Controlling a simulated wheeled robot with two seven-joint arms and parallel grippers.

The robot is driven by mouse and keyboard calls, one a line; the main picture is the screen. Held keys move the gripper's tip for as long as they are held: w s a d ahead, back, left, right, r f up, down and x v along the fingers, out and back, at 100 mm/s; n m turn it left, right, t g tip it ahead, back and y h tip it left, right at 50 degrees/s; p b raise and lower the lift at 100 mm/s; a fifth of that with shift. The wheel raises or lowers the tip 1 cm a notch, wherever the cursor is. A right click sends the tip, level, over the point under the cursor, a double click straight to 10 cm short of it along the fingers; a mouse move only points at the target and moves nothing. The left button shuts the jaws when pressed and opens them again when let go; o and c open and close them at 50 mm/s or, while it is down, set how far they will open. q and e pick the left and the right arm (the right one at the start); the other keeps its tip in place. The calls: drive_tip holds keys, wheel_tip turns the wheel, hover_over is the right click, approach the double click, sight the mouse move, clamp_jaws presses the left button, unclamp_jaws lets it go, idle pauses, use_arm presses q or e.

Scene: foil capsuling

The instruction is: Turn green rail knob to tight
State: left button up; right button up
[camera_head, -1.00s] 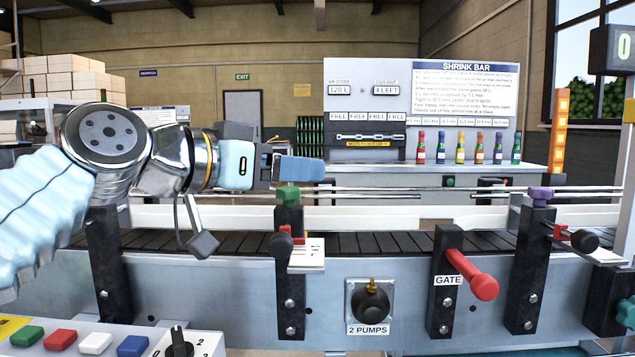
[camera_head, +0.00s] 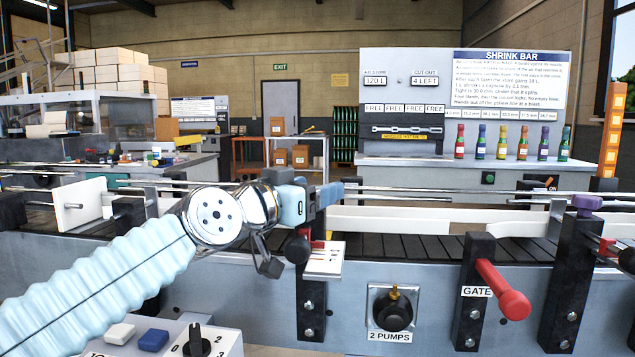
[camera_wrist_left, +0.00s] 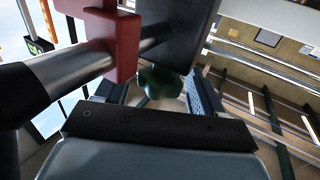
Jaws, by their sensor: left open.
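The green rail knob (camera_wrist_left: 160,82) shows in the left wrist view, beyond the dark pad at the bottom and close to it. In the head view it is hidden behind my left gripper (camera_head: 322,193), at the top of the black post (camera_head: 311,300). My left gripper is open, with its fingers level at the knob's height. I cannot tell whether they touch it. Below it on the post are a black side knob (camera_head: 297,250), a red clamp (camera_wrist_left: 108,40) and a white scale card (camera_head: 323,262). My right gripper is out of view.
A purple knob (camera_head: 587,203) tops another black post to the right. Between them are a black pump knob (camera_head: 393,312) and the red gate handle (camera_head: 503,290). Metal guide rails (camera_head: 430,197) run behind. A button panel (camera_head: 200,335) stands at the lower left.

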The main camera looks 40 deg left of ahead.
use_arm(q)
drive_tip(key=shift+w, duration=0.75)
